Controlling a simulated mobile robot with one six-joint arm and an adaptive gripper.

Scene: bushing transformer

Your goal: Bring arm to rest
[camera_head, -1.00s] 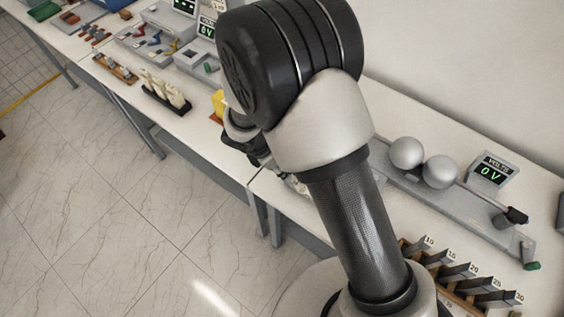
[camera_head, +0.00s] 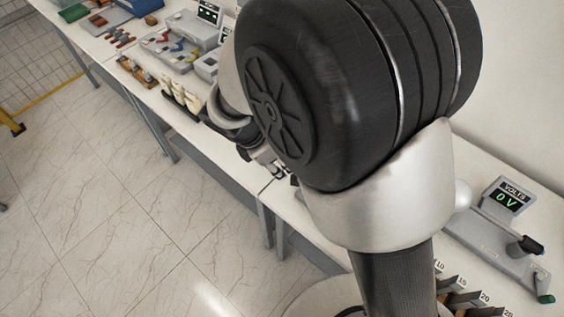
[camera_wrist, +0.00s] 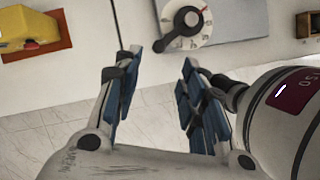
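My gripper (camera_wrist: 157,85) shows in the wrist view with its two blue-padded fingers spread apart and nothing between them. It is above the front edge of the white bench, with the floor below. Beyond the fingertips is a round white dial with a dark knob (camera_wrist: 187,20) on a grey panel, apart from the fingers. In the head view my large black and silver arm joint fills the middle and hides most of the gripper; only some dark wrist parts show at its left.
A white bench (camera_head: 290,205) runs along the wall. A voltmeter (camera_head: 508,197) reading 0 V stands at the right, near numbered slots (camera_head: 462,290). White insulators (camera_head: 182,95) stand farther left. A yellow object (camera_wrist: 28,28) sits on a brown base. The tiled floor (camera_head: 110,200) is clear.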

